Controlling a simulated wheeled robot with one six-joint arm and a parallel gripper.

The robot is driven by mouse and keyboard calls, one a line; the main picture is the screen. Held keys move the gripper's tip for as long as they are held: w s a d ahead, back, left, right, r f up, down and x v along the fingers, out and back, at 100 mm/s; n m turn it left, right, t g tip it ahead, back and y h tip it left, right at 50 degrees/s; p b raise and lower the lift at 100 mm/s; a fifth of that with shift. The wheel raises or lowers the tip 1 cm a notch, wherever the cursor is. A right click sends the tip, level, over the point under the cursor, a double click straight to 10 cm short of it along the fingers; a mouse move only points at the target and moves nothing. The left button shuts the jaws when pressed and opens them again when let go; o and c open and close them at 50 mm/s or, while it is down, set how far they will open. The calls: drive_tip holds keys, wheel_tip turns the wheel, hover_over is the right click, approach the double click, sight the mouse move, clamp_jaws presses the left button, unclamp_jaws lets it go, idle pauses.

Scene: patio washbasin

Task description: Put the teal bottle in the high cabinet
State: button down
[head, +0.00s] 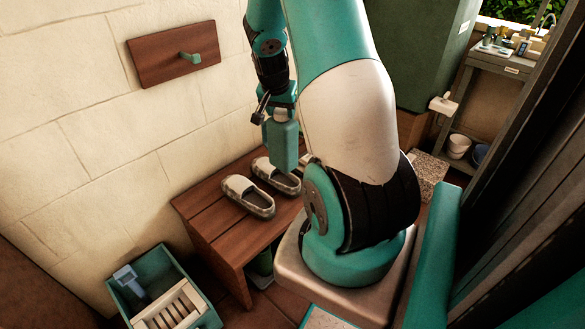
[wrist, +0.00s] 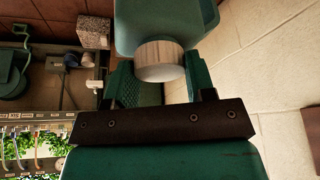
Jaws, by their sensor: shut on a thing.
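The teal bottle (head: 283,145) hangs in my gripper (head: 279,108), in front of the pale wall and above the wooden bench in the head view. In the wrist view the teal bottle (wrist: 165,22) shows its body at the top and its pale round cap (wrist: 160,60) between the fingers of my gripper (wrist: 160,78), which is shut on it. A tall dark green cabinet-like box (head: 415,50) stands at the upper right behind my arm. I cannot tell whether it is the high cabinet, and no opening in it shows.
A wooden bench (head: 208,222) bears grey slippers (head: 248,196). A teal crate (head: 122,296) with a brush and slatted piece stands at the lower left. A wooden wall board with a hook (head: 173,53) is at the upper left. A washstand (head: 500,65) stands far right, near dark panels.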

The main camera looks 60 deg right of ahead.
sight(283, 165)
wheel_tip(283, 165, down, 20)
drive_tip(key=shift+r+b, duration=0.2)
drive_tip(key=shift+b, duration=0.8)
drive_tip(key=shift+f, duration=0.1)
drive_tip(key=shift+c, duration=2.4)
unclamp_jaws()
